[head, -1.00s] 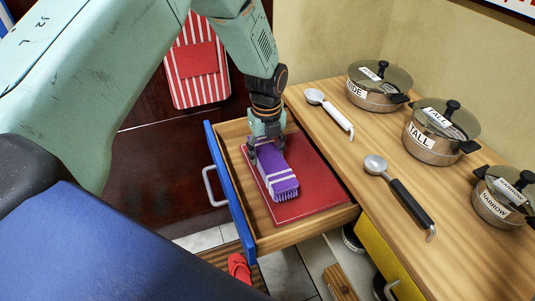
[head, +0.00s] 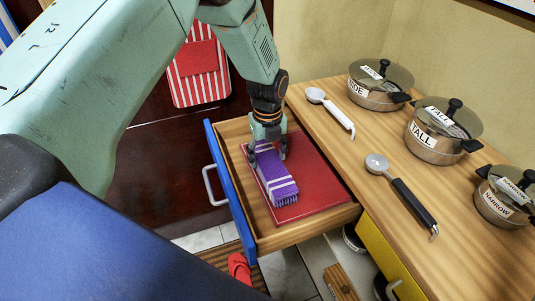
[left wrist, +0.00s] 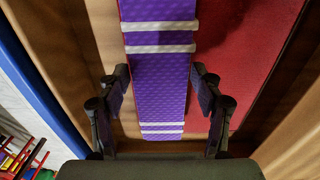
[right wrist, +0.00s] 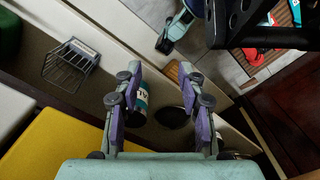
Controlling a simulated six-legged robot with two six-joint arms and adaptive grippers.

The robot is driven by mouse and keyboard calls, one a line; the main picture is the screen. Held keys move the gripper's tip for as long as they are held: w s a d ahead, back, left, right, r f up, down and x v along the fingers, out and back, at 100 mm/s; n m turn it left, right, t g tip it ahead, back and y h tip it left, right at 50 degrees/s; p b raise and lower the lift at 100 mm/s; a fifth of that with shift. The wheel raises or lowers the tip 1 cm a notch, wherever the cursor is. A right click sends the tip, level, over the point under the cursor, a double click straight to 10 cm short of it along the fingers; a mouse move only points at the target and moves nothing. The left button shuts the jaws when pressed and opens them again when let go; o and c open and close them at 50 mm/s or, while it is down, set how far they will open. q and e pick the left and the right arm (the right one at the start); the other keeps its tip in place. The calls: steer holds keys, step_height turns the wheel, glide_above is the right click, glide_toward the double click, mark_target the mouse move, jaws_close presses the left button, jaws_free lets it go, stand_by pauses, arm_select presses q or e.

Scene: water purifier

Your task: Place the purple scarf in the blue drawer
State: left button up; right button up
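The purple scarf (head: 274,178), folded with white stripes and a fringed end, lies in the open blue drawer (head: 232,196) on a flat red item (head: 318,182). My left gripper (head: 268,156) is low over the scarf's far end, its fingers spread to either side. In the left wrist view the scarf (left wrist: 160,92) runs between the fingers of my left gripper (left wrist: 158,80), with a gap on each side. My right gripper (right wrist: 157,72) is open and empty in the right wrist view; the head view does not show it.
The wooden counter (head: 330,120) right of the drawer holds a white-handled scoop (head: 330,108), a black-handled scoop (head: 402,192) and labelled pots (head: 434,140). A yellow drawer front (head: 388,258) is below. A red slipper (head: 239,268) lies on the floor.

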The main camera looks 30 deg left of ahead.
mark_target(268, 157)
arm_select(q)
steer(key=shift+o, duration=1.1)
steer(key=shift+d, duration=0.1)
steer(key=shift+w, duration=0.1)
step_height(268, 157, up, 13)
steer(key=p, duration=0.3)
